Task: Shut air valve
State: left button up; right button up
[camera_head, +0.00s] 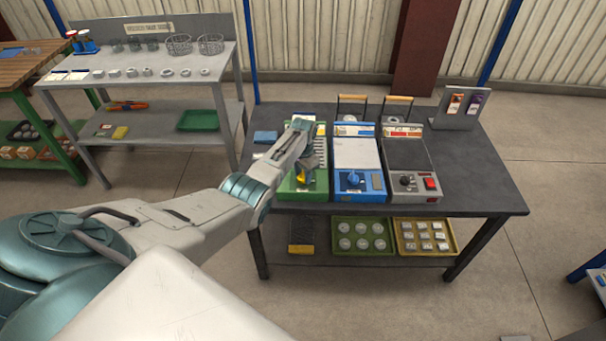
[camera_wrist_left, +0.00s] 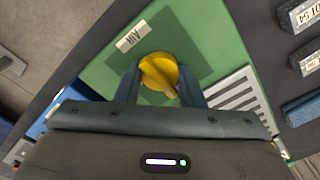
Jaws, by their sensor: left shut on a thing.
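The air valve is a yellow knob (camera_wrist_left: 160,74) on a green panel (camera_wrist_left: 105,68) with a white label reading AIR (camera_wrist_left: 131,36) beside it. In the left wrist view the two fingers of my left gripper (camera_wrist_left: 160,85) stand on either side of the knob and are shut on it. In the head view the yellow knob (camera_head: 303,177) shows at the front of the green unit (camera_head: 288,191), partly hidden by my left gripper (camera_head: 306,168). My right gripper is not in view.
A blue unit (camera_head: 357,154) with a blue knob and a grey unit (camera_head: 405,155) with a red switch stand right of the green one on the dark table (camera_head: 480,190). Trays (camera_head: 362,225) lie on the shelf below. A grey bench (camera_head: 140,85) stands at the left.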

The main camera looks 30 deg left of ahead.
aim_at(303, 174)
pick_arm(q)
jog(key=o, duration=0.8)
jog(key=shift+o, duration=1)
jog(key=shift+r, duration=0.65)
notch_tip(303, 174, up, 8)
jog(key=shift+r+b, duration=0.15)
jog(key=shift+b, duration=0.2)
jog(key=shift+r, duration=0.65)
